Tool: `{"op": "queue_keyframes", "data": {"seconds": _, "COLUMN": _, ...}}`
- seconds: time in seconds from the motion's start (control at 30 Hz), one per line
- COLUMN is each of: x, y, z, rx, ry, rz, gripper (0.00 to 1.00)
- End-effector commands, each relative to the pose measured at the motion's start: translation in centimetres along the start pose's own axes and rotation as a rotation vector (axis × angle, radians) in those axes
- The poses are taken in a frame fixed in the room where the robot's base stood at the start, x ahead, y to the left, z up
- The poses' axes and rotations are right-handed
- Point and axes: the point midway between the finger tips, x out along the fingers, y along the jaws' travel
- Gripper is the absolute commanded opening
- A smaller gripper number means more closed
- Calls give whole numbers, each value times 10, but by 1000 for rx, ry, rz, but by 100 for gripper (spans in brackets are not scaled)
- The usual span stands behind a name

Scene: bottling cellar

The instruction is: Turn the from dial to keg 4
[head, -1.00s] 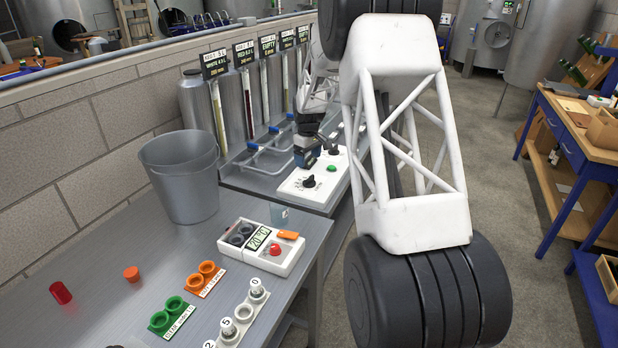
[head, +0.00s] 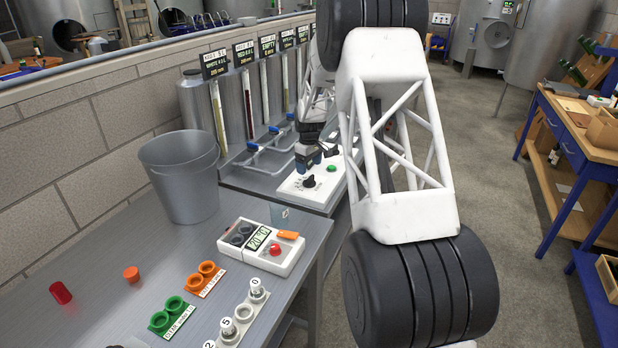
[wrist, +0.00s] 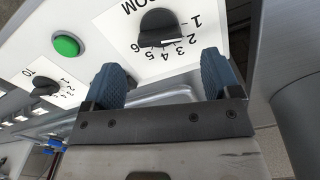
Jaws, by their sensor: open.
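The from dial (wrist: 157,25) is a black knob on a white panel, with "OM" of its label and a numbered scale visible in the wrist view. Its white mark appears to point near 2, and 4 lies further round the scale. In the head view, the from dial (head: 309,181) is at the front of the panel. My gripper (wrist: 168,75) is open and empty, its two blue fingertips apart near the scale side of the dial, not closed around it. In the head view, my gripper (head: 307,166) is just behind and above the dial.
A green button (wrist: 66,45) and the black TO dial (wrist: 46,87) share the panel. Blue-handled valves (head: 252,147) and steel kegs (head: 203,110) stand left of it. A grey bucket (head: 181,178) and a white meter box (head: 261,248) stand on the front table.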

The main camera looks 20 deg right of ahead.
Motion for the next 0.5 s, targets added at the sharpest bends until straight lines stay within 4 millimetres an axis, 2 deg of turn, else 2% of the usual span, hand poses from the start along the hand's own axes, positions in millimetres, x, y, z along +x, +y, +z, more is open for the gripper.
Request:
{"op": "queue_keyframes", "data": {"seconds": 0.3, "x": 38, "y": 0, "z": 0, "rx": 0, "ry": 0, "rz": 0, "gripper": 83}}
{"op": "queue_keyframes", "data": {"seconds": 0.5, "x": 52, "y": 0, "z": 0, "rx": 0, "ry": 0, "rz": 0, "gripper": 83}}
